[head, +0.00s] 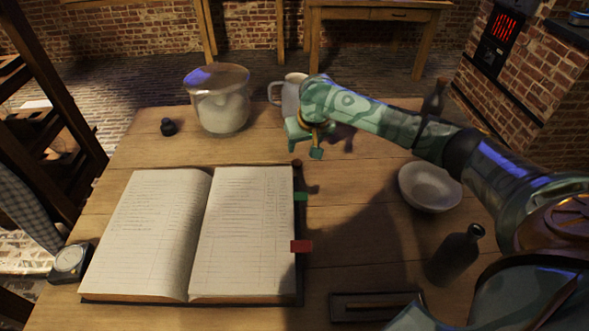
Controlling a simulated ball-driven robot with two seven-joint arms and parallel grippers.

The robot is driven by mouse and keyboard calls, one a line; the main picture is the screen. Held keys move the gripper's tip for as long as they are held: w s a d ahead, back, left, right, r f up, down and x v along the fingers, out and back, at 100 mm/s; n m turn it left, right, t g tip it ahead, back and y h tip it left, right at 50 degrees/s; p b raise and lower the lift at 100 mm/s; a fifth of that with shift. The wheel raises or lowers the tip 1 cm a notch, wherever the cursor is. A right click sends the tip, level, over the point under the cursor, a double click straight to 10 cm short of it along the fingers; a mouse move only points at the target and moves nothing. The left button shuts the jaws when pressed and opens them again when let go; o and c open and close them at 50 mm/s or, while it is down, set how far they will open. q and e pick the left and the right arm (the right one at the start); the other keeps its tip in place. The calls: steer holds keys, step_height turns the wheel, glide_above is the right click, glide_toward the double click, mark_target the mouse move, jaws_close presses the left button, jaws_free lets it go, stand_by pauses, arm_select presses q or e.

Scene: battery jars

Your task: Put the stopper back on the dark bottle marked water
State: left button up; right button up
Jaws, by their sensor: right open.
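A dark bottle (455,257) stands upright at the front right of the table, its mouth uncovered. A second dark bottle (434,103) stands at the back right, partly behind my right arm, with a brownish stopper in its neck. No marking is readable on either bottle. A small brown cork-like piece (297,162), perhaps the loose stopper, shows at the top right corner of the open book. My right gripper (307,143) is open and empty, just above and beyond that piece in the picture. I cannot tell its exact height. My left gripper is out of view.
The open book (153,230) covers the left middle. A glass jar (222,112) and white mug (290,92) stand behind it. A white bowl (430,187) sits right of centre, a dark tray (340,307) in front. A small black object (168,127) and a dial (70,262) are left.

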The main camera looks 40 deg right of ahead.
mark_target(297, 165)
steer(key=b+x, duration=0.2)
steer(key=x, duration=0.2)
steer(key=shift+f, duration=0.15)
steer(key=shift+w+d+f, duration=0.1)
steer(key=shift+w+f, duration=0.15)
steer(key=shift+f, duration=0.15)
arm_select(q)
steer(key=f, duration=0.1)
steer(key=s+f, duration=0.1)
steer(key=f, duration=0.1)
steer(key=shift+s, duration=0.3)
arm_select(e)
steer(key=shift+r, duration=0.1)
